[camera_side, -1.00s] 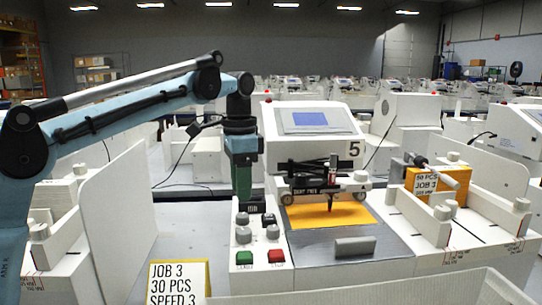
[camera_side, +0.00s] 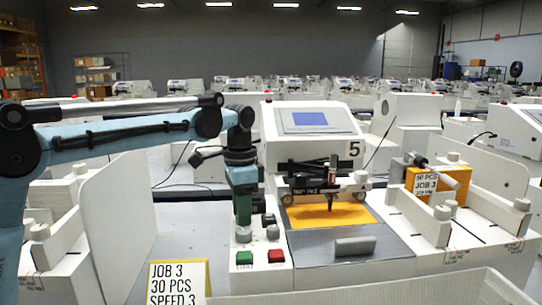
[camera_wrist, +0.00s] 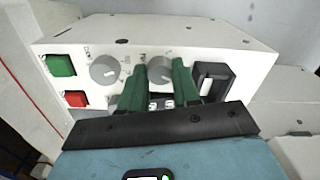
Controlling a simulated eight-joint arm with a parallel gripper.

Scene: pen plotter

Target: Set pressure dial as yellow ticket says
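The white control panel (camera_side: 262,280) carries grey dials, one showing in front of my gripper (camera_side: 243,224) and another grey dial (camera_side: 272,232) to its right. In the wrist view my gripper (camera_wrist: 160,66) has its two green fingers apart, one on each side of the rear dial (camera_wrist: 160,72). Contact with that dial is unclear. A second dial (camera_wrist: 104,70) sits beside it, towards the buttons. The dial labels are too small to read, so I cannot tell which is pressure. The yellow ticket (camera_side: 178,283) reads JOB 3, 30 PCS, SPEED 3; its lower part is cut off.
A green button (camera_side: 244,258) and a red button (camera_side: 276,256) are at the panel's front. A black switch (camera_wrist: 212,82) stands close beside my right finger. The pen carriage and an orange sheet (camera_side: 350,215) lie to the right.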

